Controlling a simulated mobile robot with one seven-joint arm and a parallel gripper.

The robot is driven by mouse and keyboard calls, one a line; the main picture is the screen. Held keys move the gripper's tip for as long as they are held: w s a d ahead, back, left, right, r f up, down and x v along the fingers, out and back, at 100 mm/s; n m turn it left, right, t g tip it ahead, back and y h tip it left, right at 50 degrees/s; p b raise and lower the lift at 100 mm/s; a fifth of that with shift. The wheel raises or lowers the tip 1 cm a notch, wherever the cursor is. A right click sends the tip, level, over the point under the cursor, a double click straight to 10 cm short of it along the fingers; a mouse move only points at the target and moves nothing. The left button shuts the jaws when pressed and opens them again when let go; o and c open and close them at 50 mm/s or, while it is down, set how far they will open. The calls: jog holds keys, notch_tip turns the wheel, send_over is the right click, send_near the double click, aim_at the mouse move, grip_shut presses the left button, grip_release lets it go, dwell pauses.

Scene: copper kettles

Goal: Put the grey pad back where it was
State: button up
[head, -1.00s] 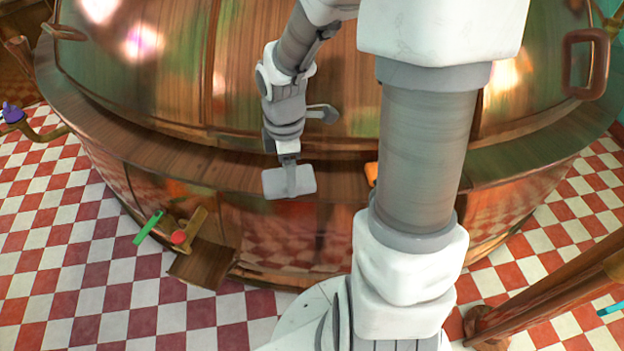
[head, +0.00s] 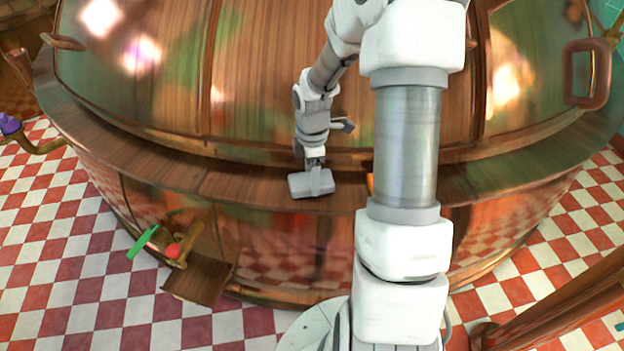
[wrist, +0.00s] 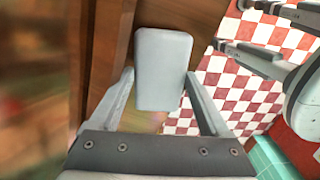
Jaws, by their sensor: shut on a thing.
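The grey pad (head: 299,186) is a small rounded block. In the head view it shows in front of the outer edge of the wooden ledge (head: 235,185) around the copper kettle (head: 270,235). I cannot tell whether the pad touches the ledge.
An orange thing (head: 370,183) on the ledge is mostly hidden by my arm. A green piece (head: 142,241) and a red knob (head: 173,251) stick out low on the kettle's left. A purple thing (head: 9,124) is at far left. Checkered floor (head: 60,250) surrounds the kettle.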

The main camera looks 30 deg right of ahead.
jog(key=shift+f, duration=0.55)
jog(key=shift+r, duration=0.1)
jog(key=o, duration=1)
notch_tip(320, 180, up, 12)
jog(key=p, duration=0.3)
